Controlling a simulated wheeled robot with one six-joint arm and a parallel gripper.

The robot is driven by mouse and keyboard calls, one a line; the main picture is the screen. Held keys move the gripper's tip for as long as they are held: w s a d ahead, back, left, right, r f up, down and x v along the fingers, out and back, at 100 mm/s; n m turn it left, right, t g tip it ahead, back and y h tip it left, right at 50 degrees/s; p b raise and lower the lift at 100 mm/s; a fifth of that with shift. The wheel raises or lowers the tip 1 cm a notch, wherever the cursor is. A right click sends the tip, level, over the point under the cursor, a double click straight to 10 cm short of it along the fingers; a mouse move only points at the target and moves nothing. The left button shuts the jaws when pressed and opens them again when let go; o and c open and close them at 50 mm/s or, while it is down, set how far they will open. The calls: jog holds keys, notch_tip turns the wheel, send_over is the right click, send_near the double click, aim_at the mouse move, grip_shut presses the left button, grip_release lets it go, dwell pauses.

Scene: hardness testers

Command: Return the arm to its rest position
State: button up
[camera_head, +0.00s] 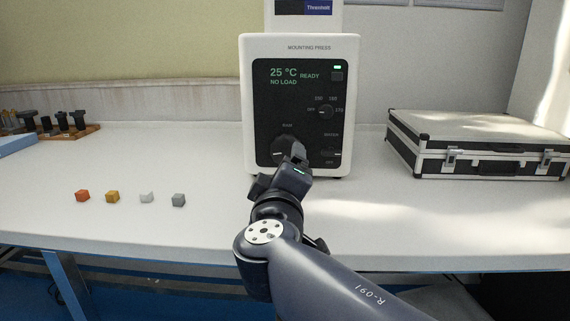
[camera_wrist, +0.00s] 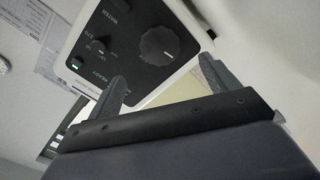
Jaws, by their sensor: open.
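My arm reaches up from the bottom right of the head view, and my gripper (camera_head: 298,152) is in front of the lower part of the mounting press (camera_head: 347,100). In the head view it partly covers the dark panel near the RAM knob (camera_head: 284,147). The wrist view shows the two fingers of my gripper (camera_wrist: 165,82) spread apart with nothing between them. The press panel and its large round knob (camera_wrist: 158,43) lie beyond the fingertips. I cannot tell whether a fingertip touches the press. Its display reads 25 °C, READY and NO LOAD.
A silver case (camera_head: 480,145) stands at right. A wooden rack (camera_head: 70,130) with dark tools is at far left.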

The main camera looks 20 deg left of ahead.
aim_at(287, 153)
jog(key=shift+s+d, duration=0.1)
jog(key=shift+s, duration=0.15)
jog(key=b+x, duration=0.1)
jog(key=x, duration=1)
jog(key=shift+s, duration=0.1)
